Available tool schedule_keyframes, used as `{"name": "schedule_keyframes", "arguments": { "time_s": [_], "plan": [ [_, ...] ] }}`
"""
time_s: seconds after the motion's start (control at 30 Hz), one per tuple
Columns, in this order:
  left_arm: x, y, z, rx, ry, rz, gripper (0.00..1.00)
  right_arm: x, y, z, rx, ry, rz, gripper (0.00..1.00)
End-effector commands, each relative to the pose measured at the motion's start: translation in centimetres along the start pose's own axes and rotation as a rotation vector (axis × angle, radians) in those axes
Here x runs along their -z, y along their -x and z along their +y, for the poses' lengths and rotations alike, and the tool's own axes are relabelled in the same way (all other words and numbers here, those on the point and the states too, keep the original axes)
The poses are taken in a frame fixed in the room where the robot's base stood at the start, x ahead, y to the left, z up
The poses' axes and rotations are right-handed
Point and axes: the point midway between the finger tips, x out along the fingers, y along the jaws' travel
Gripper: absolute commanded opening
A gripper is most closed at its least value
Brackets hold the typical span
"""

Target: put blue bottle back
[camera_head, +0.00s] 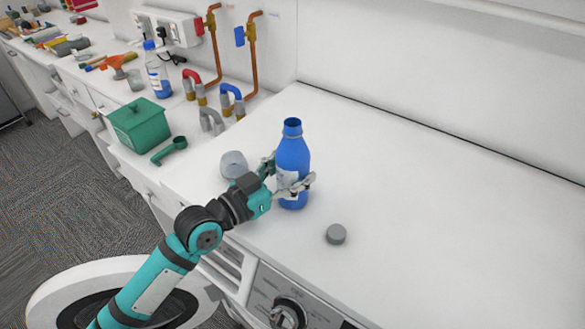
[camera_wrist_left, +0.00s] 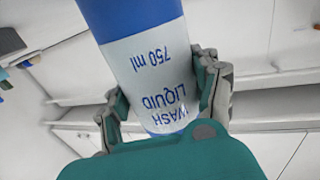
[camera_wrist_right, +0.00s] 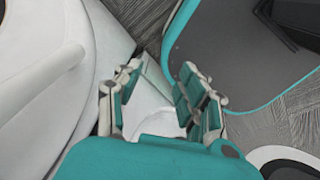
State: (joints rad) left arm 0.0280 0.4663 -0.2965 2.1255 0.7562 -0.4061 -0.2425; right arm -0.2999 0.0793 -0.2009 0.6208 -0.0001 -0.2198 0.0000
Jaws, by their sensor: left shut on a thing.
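The blue bottle (camera_head: 292,155) stands upright on the white top of the appliance, its mouth open with no cap. My left gripper (camera_head: 292,187) is shut around its lower body. In the left wrist view the bottle (camera_wrist_left: 135,15) sits between the fingers of my left gripper (camera_wrist_left: 165,105), and its white label reads "WASH LIQUID 750 ml". A grey round cap (camera_head: 336,234) lies on the white top, to the right of the bottle and nearer the front. My right gripper (camera_wrist_right: 165,100) shows only in the right wrist view, with its fingers apart and nothing between them.
A clear cup-like object (camera_head: 234,165) is just left of the bottle. The white top (camera_head: 450,220) right of the bottle is clear.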

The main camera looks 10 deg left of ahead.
Motion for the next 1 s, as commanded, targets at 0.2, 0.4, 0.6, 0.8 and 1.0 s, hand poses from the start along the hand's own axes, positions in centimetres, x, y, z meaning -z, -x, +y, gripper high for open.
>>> {"name": "schedule_keyframes", "arguments": {
  "time_s": [0.2, 0.4, 0.6, 0.8, 1.0],
  "plan": [
    [-0.2, 0.0, 0.0, 0.000, 0.000, 0.000, 0.78, 0.0, -0.2, -0.2, 0.003, -0.001, 0.000, 0.40],
    [-0.2, 0.0, 0.0, 0.000, 0.000, 0.000, 0.88, 0.0, -0.2, -0.2, 0.003, -0.001, -0.001, 0.40],
    [0.2, 0.0, 0.0, 0.000, 0.000, 0.001, 0.88, 0.0, 0.2, -0.2, 0.002, -0.001, -0.001, 0.40],
    [-0.4, 2.9, 0.0, 0.000, -0.002, -0.002, 0.88, -0.1, -1.1, -0.1, 0.001, -0.001, -0.001, 0.40],
    [-0.6, 7.5, 0.0, 0.001, -0.003, -0.006, 0.88, -0.3, -2.6, 0.1, -0.002, 0.000, -0.002, 0.40]
  ]
}}
